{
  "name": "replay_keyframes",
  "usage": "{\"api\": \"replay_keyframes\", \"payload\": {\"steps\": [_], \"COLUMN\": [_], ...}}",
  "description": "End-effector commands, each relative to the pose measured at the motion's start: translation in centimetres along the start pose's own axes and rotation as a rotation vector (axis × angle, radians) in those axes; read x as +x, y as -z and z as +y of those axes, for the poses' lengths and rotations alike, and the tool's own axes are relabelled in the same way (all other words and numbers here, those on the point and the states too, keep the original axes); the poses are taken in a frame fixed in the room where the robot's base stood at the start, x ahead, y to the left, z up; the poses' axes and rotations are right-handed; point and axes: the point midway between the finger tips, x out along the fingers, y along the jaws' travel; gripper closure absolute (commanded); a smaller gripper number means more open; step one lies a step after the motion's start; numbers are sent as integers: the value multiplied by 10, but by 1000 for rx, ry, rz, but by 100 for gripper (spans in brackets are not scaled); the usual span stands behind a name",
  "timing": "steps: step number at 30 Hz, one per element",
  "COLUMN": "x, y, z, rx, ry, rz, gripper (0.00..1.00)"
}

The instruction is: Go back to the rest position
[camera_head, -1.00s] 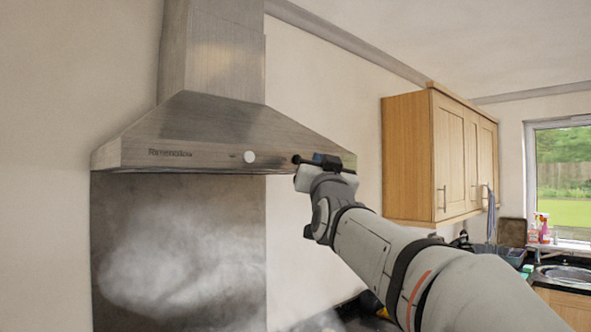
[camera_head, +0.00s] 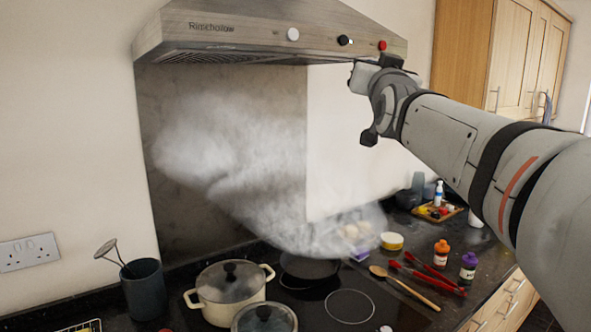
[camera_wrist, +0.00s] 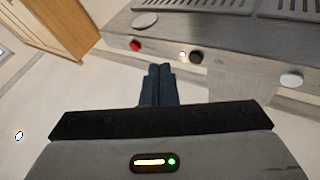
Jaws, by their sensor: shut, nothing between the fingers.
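My gripper (camera_wrist: 158,85) shows in the wrist view with its two dark fingers together and nothing between them. The fingers point toward the wall just beneath the front edge of the range hood (camera_wrist: 230,52). In the head view my arm reaches in from the right, and its end is by the right end of the hood (camera_head: 240,30), partly hiding the gripper. The hood front carries a white knob (camera_head: 293,34), a black knob (camera_head: 345,40) and a red knob (camera_head: 382,45). I cannot tell whether my arm touches the hood.
Steam rises over the hob. A cream pot (camera_head: 228,290), a glass lid (camera_head: 264,318) and a dark pan (camera_head: 310,268) are below. A wall cupboard (camera_head: 490,50) is behind my arm.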

Motion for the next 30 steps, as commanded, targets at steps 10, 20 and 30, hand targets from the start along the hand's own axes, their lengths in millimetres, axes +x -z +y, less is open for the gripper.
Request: {"api": "replay_keyframes", "payload": {"steps": [10,20,30], "x": [-106,-261,-402], "y": [-174,-294,-350], "z": [26,54,73], "rx": [-74,-131,-169], "ry": [-46,-88,-122], "rz": [-611,-1151,-1567], "gripper": [100,100,100]}}
